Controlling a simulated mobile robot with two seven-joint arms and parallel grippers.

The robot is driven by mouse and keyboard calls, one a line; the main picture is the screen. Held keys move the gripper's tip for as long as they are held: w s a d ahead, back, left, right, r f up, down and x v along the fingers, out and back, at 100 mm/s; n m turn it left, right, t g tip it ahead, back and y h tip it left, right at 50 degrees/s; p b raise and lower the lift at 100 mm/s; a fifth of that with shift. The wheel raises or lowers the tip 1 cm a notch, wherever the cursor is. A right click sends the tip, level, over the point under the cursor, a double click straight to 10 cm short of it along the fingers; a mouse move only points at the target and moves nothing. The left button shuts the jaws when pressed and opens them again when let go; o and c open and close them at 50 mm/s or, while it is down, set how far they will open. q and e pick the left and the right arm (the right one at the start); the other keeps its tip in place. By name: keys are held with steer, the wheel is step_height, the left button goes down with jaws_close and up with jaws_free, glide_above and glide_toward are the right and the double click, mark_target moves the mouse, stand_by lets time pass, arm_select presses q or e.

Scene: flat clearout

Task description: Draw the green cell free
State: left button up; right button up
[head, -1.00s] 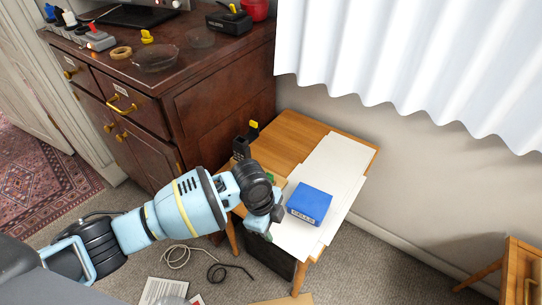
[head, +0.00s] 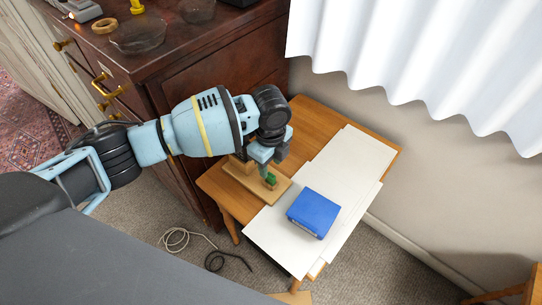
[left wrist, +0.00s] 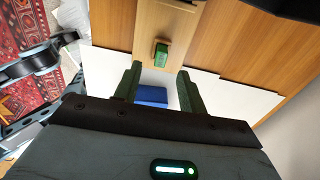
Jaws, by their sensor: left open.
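The green cell (head: 271,180) is a small green piece at a light wooden board (head: 240,181) on the small table. In the left wrist view the cell (left wrist: 162,53) shows in a wooden holder, ahead of my fingers. My left gripper (head: 270,165) is over the board, close to the cell, and partly covers it in the head view. In the left wrist view its two dark green fingers (left wrist: 158,70) are apart with nothing held between them. I cannot tell whether they touch the cell. My right gripper is not in view.
A blue box (head: 314,212) lies on white sheets (head: 350,165) on the small wooden table (head: 312,117). A dark wooden cabinet (head: 210,85) stands behind my left arm, with a glass dish (head: 138,38) on top. A cable (head: 225,259) lies on the carpet.

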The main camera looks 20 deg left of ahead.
mark_target(271, 175)
arm_select(q)
steer(key=shift+f+b, duration=0.35)
steer(key=shift+f, duration=2.45)
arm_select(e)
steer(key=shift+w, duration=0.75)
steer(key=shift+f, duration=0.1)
arm_select(q)
steer(key=shift+c, duration=0.8)
steer(key=c, duration=0.7)
steer(key=shift+o, duration=1.3)
jaws_close()
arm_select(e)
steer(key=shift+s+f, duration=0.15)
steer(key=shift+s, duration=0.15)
